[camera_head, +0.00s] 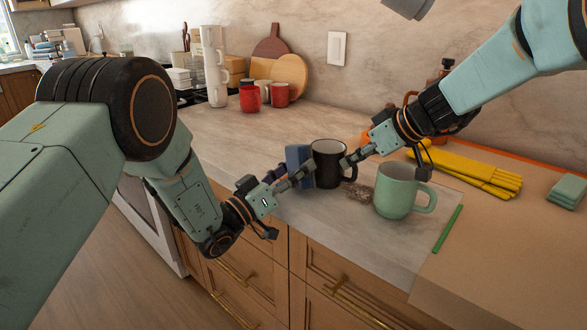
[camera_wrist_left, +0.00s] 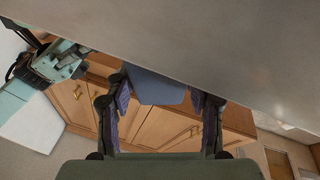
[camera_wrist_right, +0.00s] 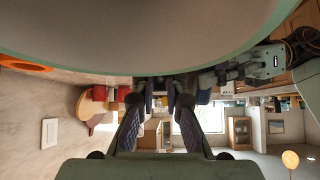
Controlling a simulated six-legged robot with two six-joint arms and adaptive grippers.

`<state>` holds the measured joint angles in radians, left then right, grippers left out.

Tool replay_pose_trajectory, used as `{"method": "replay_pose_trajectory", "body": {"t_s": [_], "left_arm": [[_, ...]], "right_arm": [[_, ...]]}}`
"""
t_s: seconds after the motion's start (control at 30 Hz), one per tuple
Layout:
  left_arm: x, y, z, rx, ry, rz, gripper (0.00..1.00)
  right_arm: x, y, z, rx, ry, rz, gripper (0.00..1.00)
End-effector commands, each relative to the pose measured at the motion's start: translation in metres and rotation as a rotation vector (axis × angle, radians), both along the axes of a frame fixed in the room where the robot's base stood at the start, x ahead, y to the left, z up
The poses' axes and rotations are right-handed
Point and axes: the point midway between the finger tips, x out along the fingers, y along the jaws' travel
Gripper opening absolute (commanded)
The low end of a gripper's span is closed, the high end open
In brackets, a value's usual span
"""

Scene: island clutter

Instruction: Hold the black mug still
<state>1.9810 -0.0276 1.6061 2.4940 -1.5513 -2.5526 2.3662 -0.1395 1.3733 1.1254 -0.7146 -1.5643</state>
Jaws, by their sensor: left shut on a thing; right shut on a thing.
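The black mug (camera_head: 326,166) stands upright on the counter in the head view, its handle to the right. My right gripper (camera_head: 349,161) is shut on the mug at its handle side; the exact contact is hard to see. In the right wrist view, something dark sits between the right fingertips (camera_wrist_right: 160,92). My left gripper (camera_head: 291,174) is shut on a blue block (camera_head: 295,155), just left of the mug. The block also shows between the fingers in the left wrist view (camera_wrist_left: 156,86). I cannot tell whether it touches the mug.
A mint mug (camera_head: 395,192) stands close on the right, beside a brown patch (camera_head: 362,194). Yellow gloves (camera_head: 470,170), a green stick (camera_head: 448,229) and green sponges (camera_head: 567,191) lie further right. Red mugs (camera_head: 250,99) and stacked white mugs (camera_head: 216,85) stand behind. The counter's middle is clear.

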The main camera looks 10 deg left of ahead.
Motion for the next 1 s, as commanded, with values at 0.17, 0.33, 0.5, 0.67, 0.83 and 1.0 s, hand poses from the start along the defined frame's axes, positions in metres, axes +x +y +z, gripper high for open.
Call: {"method": "replay_pose_trajectory", "body": {"t_s": [0.17, 0.33, 0.5, 0.67, 0.83, 1.0], "left_arm": [[0.002, -0.002, 0.0, 0.0, 0.0, 0.0, 0.28], [0.003, -0.003, 0.0, -0.001, 0.0, -0.001, 0.28], [0.005, -0.005, 0.0, -0.001, 0.0, -0.001, 0.28], [0.005, -0.006, 0.0, 0.0, 0.001, -0.002, 0.28], [-0.001, -0.013, 0.0, 0.001, 0.001, -0.003, 0.28], [-0.009, -0.024, 0.0, 0.002, 0.001, -0.006, 0.28]], "right_arm": [[-0.002, 0.0, -0.004, -0.003, 0.008, 0.002, 0.0], [-0.002, 0.0, -0.004, -0.003, 0.008, 0.002, 0.0], [-0.002, 0.0, -0.004, -0.003, 0.008, 0.002, 0.0], [-0.002, 0.0, -0.004, -0.003, 0.007, 0.002, 0.0], [-0.002, 0.0, -0.004, -0.003, 0.007, 0.002, 0.0], [-0.002, 0.0, -0.004, -0.003, 0.008, 0.003, 0.0]]}}
